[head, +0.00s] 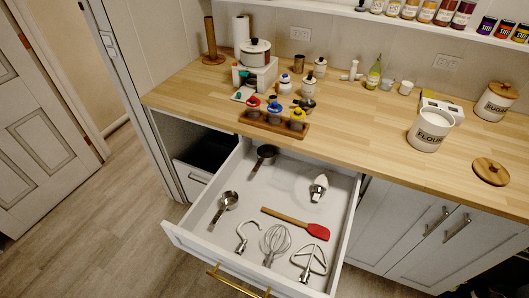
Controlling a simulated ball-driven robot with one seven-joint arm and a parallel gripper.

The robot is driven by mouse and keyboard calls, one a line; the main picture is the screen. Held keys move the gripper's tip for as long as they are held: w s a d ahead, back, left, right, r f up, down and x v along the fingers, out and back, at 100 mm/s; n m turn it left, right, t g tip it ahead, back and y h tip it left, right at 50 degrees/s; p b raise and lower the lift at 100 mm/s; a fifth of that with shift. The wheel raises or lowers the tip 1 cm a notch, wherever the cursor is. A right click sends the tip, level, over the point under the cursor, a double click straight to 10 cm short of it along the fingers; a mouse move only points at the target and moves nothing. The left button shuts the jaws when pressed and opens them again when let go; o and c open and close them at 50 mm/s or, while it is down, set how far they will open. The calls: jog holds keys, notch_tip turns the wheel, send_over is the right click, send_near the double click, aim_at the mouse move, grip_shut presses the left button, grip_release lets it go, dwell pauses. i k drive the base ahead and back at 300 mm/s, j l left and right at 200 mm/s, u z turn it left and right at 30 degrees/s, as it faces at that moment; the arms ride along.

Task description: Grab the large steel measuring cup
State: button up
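Two measuring cups with handles lie in the open white drawer. One cup (267,151) is near the drawer's back left, with its handle pointing toward the front. It looks dark grey and slightly the larger, though it is farther away. The other cup (230,198) lies nearer the front by the left wall and looks steel grey, its handle pointing front left. I cannot tell for sure from size which is the large steel one. Both lie apart from the other tools. My gripper is not in view.
The drawer (180,236) also holds a red spatula (318,231), a whisk (273,241), a hook (242,237), a flat beater (309,260) and a metal-and-white tool (320,186). The wooden counter (360,130) overhangs the drawer's back. Floor at left is clear.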

aim_at(266, 153)
jog(key=i+j+z, duration=0.1)
jog(key=i+j, duration=0.25)
jog(key=i+j+z, duration=0.1)
jog(key=i+j, duration=0.2)
jog(key=j, duration=0.15)
jog(key=i+j+z, duration=0.1)
jog(key=i+j, duration=0.2)
jog(key=j, duration=0.15)
jog(key=i+j+z, duration=0.1)
jog(key=i+j, duration=0.2)
jog(key=j, duration=0.2)
